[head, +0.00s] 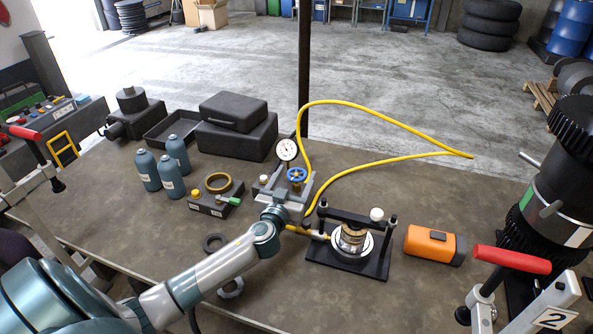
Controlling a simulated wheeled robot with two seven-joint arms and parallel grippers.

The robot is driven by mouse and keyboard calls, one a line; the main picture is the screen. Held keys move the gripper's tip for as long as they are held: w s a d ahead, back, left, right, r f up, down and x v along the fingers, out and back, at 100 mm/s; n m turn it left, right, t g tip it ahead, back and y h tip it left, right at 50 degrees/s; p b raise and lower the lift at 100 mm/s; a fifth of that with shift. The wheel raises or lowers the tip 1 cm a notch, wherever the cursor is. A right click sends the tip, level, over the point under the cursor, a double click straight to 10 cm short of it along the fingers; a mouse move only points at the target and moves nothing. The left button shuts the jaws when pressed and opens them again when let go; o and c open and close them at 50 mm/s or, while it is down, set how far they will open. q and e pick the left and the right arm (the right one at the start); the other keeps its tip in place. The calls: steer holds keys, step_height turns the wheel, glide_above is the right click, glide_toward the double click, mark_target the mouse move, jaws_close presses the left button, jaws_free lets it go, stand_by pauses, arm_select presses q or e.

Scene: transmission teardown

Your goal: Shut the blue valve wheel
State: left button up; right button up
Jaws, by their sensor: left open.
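The blue valve wheel (297,174) sits just right of and below a round white dial gauge (286,149), near the middle of the table. My left arm reaches in from the lower left. Its grey gripper (296,186) is open, right at the wheel's near side. The gripper hides the valve body below the wheel. I cannot tell whether the fingers touch the wheel. My right gripper is not in view.
A yellow hose (390,115) loops behind and right of the valve. A black press fixture (347,250) and an orange device (434,244) stand right. A dark post (304,70) rises behind.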

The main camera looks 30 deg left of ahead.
arm_select(q)
steer(key=shift+w+a, duration=0.15)
steer(key=shift+w, duration=0.5)
steer(key=c, duration=1.1)
steer(key=shift+o, duration=0.2)
